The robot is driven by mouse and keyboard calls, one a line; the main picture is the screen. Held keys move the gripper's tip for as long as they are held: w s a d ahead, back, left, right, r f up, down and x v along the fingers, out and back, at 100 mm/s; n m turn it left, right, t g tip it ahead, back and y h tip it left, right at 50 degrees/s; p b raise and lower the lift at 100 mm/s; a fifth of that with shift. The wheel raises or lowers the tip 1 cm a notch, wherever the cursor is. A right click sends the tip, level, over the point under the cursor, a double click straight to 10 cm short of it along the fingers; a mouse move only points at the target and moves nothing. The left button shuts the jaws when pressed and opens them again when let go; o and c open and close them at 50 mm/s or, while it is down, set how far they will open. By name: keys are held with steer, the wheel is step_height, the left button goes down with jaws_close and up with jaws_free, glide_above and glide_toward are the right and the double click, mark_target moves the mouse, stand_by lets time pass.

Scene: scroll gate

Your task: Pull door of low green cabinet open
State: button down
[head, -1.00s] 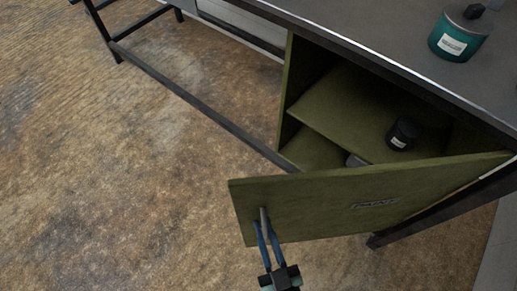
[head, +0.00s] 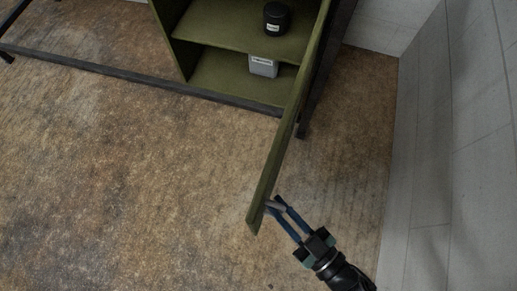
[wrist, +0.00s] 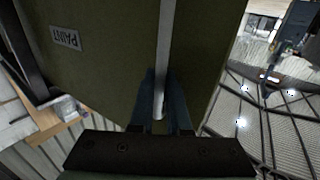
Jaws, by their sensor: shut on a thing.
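The low green cabinet (head: 188,68) stands at the top middle of the head view, with its inside and a shelf showing. Its green door (head: 290,135) is swung wide open and seen nearly edge-on. It also fills much of the wrist view (wrist: 105,55), with a "PAINT" label. My gripper (head: 274,207) is at the door's free end, on its outer face. Its blue fingers are shut on the door's upright grey bar handle (wrist: 163,50).
A black jar (head: 277,18) sits on the cabinet's shelf and a grey container (head: 263,66) below it. A pale wall (head: 445,150) stands on the right. A dark frame bar (head: 130,82) runs low along the left. The brown floor at left is clear.

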steer(key=shift+s+d+f+b, duration=0.15)
steer(key=shift+s+d, duration=0.1)
steer(key=shift+d, duration=0.9)
steer(key=shift+s+d+b, duration=0.15)
steer(key=shift+s+d, duration=0.1)
steer(key=shift+d, duration=0.9)
steer(key=c, duration=0.9)
jaws_free()
steer(key=shift+w, duration=0.1)
steer(key=v, duration=1.3)
steer(key=shift+b, duration=0.3)
